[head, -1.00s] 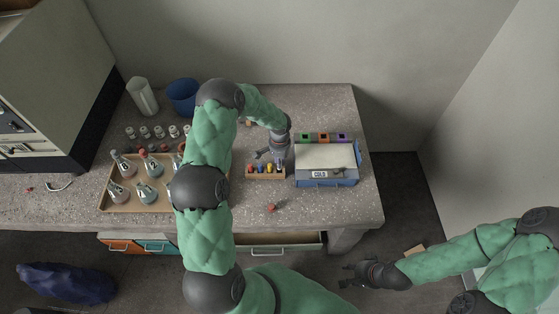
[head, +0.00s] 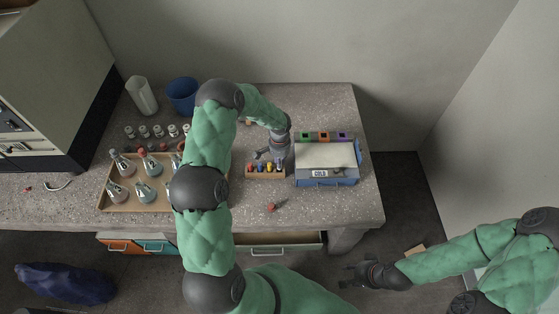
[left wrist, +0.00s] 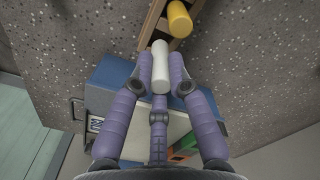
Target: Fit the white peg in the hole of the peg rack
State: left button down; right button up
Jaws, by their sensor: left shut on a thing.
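The white peg (left wrist: 160,68) is between the fingertips of my left gripper (left wrist: 161,76) in the left wrist view, and the gripper is shut on it. The wooden peg rack (left wrist: 152,22) is just beyond the peg's far end, with a yellow peg (left wrist: 179,18) standing in it. In the head view the left gripper (head: 272,157) is over the right part of the peg rack (head: 262,176), which holds several coloured pegs. I cannot tell whether the white peg touches the rack; its hole is not clearly visible. My right gripper (head: 352,274) is empty and open, off the bench's front.
A blue box marked COLD (head: 325,183) stands close to the rack's right. A tray of flasks (head: 118,209) is at the left, partly behind my left arm. A small red thing (head: 271,207) lies in front of the rack on otherwise clear bench.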

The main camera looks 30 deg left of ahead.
pick_arm(q)
jog(key=shift+f+b, duration=1.35)
jog(key=shift+f, duration=0.2)
dwell(0.4)
jog(key=c, duration=1.1)
grip_release()
notch_tip(320, 180, up, 12)
jog(key=shift+s+f, duration=0.1)
